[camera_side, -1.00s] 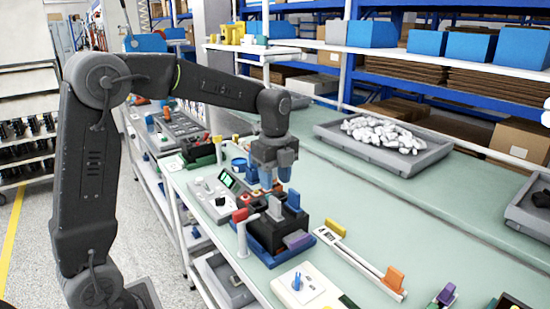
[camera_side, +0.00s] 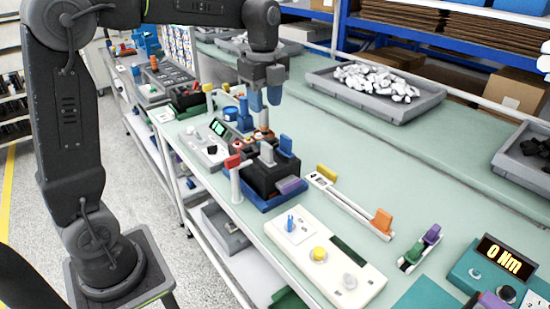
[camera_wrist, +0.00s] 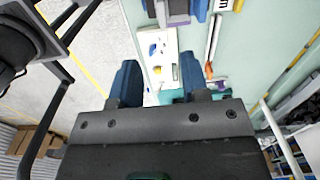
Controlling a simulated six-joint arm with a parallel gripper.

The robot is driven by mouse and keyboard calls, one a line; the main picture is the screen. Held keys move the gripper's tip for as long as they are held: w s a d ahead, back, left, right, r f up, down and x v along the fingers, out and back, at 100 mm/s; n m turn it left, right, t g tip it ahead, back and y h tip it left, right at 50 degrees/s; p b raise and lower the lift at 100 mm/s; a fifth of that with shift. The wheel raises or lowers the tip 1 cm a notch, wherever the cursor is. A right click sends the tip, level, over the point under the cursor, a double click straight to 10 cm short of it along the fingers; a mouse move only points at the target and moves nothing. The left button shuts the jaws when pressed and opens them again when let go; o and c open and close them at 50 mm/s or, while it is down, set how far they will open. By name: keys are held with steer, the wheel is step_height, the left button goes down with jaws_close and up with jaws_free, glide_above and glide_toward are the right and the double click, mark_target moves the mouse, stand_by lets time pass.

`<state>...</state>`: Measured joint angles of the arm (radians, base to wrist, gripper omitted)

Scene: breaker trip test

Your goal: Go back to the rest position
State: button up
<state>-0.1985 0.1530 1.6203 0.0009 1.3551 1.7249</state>
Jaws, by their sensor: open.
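My gripper (camera_side: 265,103) hangs with its blue fingers pointing down, apart and empty. It is above the breaker block in the side view. The wrist view shows the two fingers of my gripper (camera_wrist: 158,85) spread, with nothing between them. The black breaker block (camera_side: 262,181) sits in a blue tray (camera_side: 268,204). Blue and grey levers stand on its top and a purple piece is at its front.
A red-topped white post (camera_side: 235,184) stands beside the block.

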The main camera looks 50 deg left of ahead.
steer(key=s+d+f+n+t, duration=0.1)
steer(key=s+d+n, duration=0.3)
steer(key=s+n, duration=0.4)
steer(key=s+d+f+n+t, duration=0.2)
steer(key=s+d+n+t, duration=0.2)
steer(key=s+n, duration=0.5)
steer(key=s, duration=0.2)
steer(key=shift+s, duration=0.35)
